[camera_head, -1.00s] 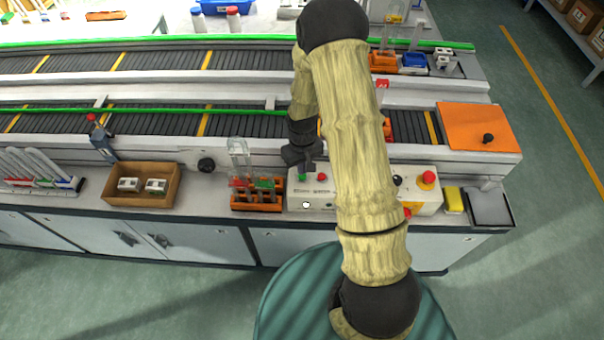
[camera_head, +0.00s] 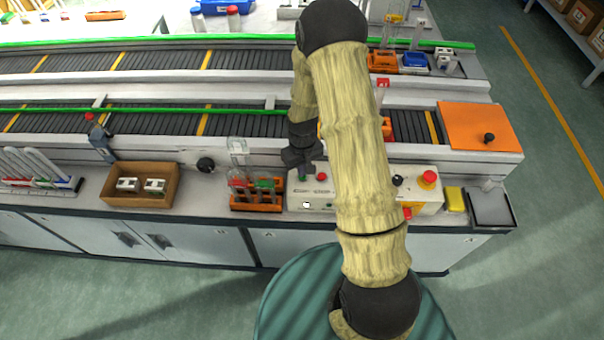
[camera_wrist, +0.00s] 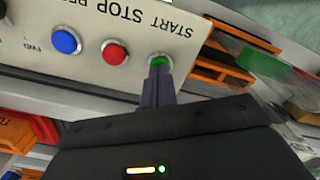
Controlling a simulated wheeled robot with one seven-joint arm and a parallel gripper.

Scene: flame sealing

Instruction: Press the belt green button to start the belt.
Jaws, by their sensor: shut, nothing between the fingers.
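The green button (camera_wrist: 160,61) sits under the label START on a pale control panel (camera_wrist: 30,30) in the wrist view. The closed fingertips of my gripper (camera_wrist: 157,75) are at its lower edge and cover part of it; I cannot tell whether they touch it. A red button (camera_wrist: 114,51) and a blue button (camera_wrist: 66,41) lie to its left. In the head view the panel (camera_head: 330,201) stands in front of the belt (camera_head: 150,122), with the green button (camera_head: 303,178) just below my gripper (camera_head: 303,168). My gripper holds nothing.
An orange rack (camera_head: 256,202) with tubes stands just left of the panel. A wooden box (camera_head: 140,184) is farther left. A red emergency knob (camera_head: 429,178) and a yellow block (camera_head: 454,199) are to the right.

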